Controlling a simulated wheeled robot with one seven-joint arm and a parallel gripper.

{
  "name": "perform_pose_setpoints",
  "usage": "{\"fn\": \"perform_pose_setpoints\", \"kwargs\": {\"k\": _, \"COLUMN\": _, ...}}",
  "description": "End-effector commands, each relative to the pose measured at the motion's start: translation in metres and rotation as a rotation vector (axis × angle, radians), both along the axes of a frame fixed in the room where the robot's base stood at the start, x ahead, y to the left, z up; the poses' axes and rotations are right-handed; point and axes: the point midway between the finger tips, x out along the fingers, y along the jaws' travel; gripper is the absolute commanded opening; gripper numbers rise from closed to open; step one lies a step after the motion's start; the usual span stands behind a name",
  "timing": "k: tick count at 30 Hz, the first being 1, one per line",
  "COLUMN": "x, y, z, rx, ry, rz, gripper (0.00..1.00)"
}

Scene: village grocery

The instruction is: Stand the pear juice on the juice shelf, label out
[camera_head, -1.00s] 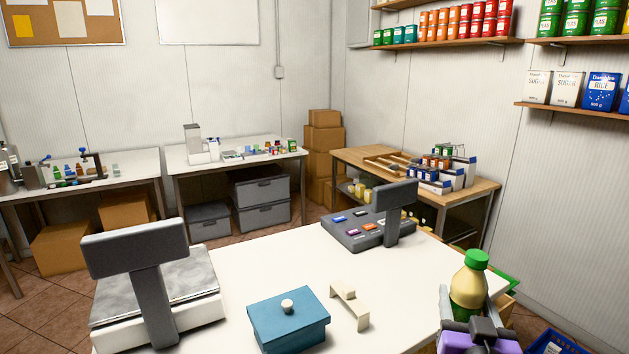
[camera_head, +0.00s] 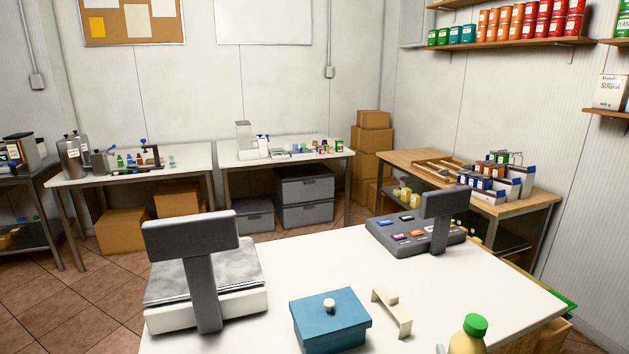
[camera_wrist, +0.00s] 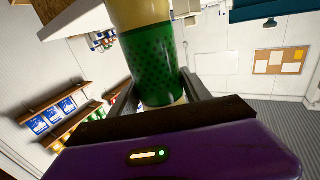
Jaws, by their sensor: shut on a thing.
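The pear juice bottle (camera_head: 467,342), pale yellow with a green cap, stands upright at the bottom right of the head view, cut off by the frame edge. In the wrist view the bottle (camera_wrist: 152,65) shows a green dotted band between the fingers. My gripper (camera_wrist: 163,92) is shut on the bottle around this band. The head view barely shows the gripper. Whether the label's front faces out cannot be told. I cannot make out a shelf holding juice.
A white counter (camera_head: 255,335) lies in front, with a scale (camera_head: 200,260), a blue lidded box (camera_head: 330,320), a beige bracket-like piece (camera_head: 391,310) and a till (camera_head: 415,235). Wall shelves (camera_head: 530,46) hold tins at the upper right. Open floor (camera_head: 60,310) shows at left.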

Motion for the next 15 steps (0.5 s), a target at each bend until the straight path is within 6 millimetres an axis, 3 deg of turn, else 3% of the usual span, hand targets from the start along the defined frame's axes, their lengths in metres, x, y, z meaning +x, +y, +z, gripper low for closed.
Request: {"fn": "perform_pose_setpoints", "kwargs": {"k": 15, "x": -0.018, "y": 0.034, "z": -0.051, "rx": -0.002, "ry": -0.001, "rz": 0.105, "gripper": 0.00}}
